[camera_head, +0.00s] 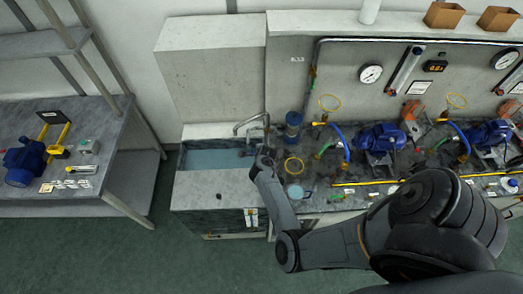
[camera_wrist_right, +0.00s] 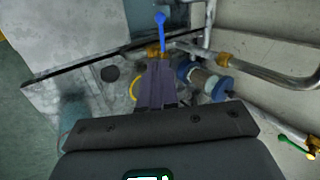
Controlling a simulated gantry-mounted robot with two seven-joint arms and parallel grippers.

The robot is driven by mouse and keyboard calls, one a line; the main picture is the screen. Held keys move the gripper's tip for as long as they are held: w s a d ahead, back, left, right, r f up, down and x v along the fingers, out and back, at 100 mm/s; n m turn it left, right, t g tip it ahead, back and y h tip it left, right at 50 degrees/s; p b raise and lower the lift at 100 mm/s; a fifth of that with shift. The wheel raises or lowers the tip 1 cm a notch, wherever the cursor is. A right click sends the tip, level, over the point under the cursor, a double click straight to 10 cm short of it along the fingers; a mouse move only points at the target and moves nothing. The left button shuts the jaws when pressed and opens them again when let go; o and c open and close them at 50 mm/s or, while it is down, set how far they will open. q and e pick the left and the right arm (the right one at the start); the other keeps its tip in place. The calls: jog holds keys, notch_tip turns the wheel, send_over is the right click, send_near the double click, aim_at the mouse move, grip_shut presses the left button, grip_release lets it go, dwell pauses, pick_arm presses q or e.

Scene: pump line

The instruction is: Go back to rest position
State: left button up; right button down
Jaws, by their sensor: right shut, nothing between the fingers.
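My right arm (camera_head: 345,242) reaches in from the lower right over the bench. Its gripper (camera_head: 264,158) is at the front of the sink's right end, close to the metal tap (camera_head: 250,122). In the right wrist view the dark fingers (camera_wrist_right: 158,66) are together with nothing between them. A blue lever (camera_wrist_right: 161,32) shows just beyond the fingertips; I cannot tell whether they touch it. My left gripper is not in view.
The water-filled sink (camera_head: 185,158) lies left of the gripper. A blue-capped cylinder (camera_head: 293,128) and a yellow ring (camera_head: 293,165) stand close on its right. Blue pumps (camera_head: 380,137) and pipes line the bench further right. A side table (camera_head: 107,160) holds another pump (camera_head: 24,163).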

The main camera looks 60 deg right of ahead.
jog(key=shift+s+a+r+p, duration=0.25)
jog(key=shift+s+r+p, duration=0.05)
jog(key=shift+r+p, duration=0.1)
jog(key=s+d+f+n+g, duration=0.1)
jog(key=s+d+f+g, duration=0.2)
jog(key=s, duration=0.6)
notch_tip(320, 180, up, 4)
jog(key=s+d+n+t+h, duration=0.2)
jog(key=s+n, duration=0.1)
jog(key=n, duration=0.1)
jog(key=s+a+r+n+y, duration=0.2)
jog(key=a+r+n, duration=0.3)
jog(key=a+n, duration=0.3)
jog(key=s+a+r+n+y, duration=0.2)
jog(key=a+r+n, duration=0.4)
jog(key=a, duration=0.9)
jog(key=s+a+r+n+y, duration=0.2)
jog(key=a+r+n, duration=0.4)
jog(key=a+n, duration=0.5)
jog(key=shift+a+r+y, duration=0.15)
jog(key=shift+y, duration=0.55)
